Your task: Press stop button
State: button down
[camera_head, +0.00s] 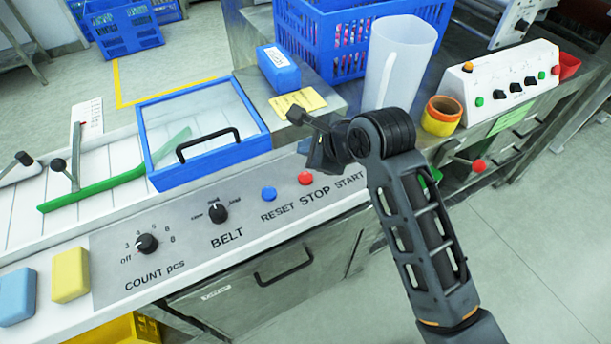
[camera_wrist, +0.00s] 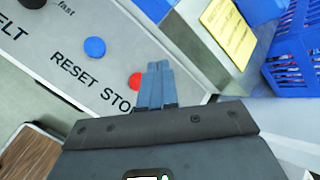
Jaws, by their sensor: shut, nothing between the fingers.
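The red stop button (camera_head: 305,178) sits on the sloped grey control panel (camera_head: 250,215), above the printed word STOP. In the wrist view the stop button (camera_wrist: 136,82) shows just left of my fingertips, partly covered by them. My gripper (camera_wrist: 158,68) is shut with nothing held, its fingers side by side. In the head view my gripper (camera_head: 296,116) is seen above and behind the button. I cannot tell whether the fingers touch the panel. The blue reset button (camera_head: 269,194) lies left of the stop button. The start button is hidden behind my arm.
Left of the buttons are the belt knob (camera_head: 218,212) and count knob (camera_head: 147,244). A blue-framed clear lid (camera_head: 205,130) stands behind the panel.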

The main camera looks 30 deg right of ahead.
aim_at(308, 180)
notch_tip(308, 180, down, 4)
jog(key=b, duration=0.3)
jog(key=shift+r, duration=0.15)
jog(key=shift+f+b, duration=0.35)
jog(key=shift+f, duration=0.8)
jog(key=shift+f, duration=0.9)
dwell(1.7)
jog(key=shift+r+p, duration=0.1)
jog(key=shift+p, duration=0.25)
jog(key=shift+r+p, duration=0.85)
jog(key=shift+p, duration=0.3)
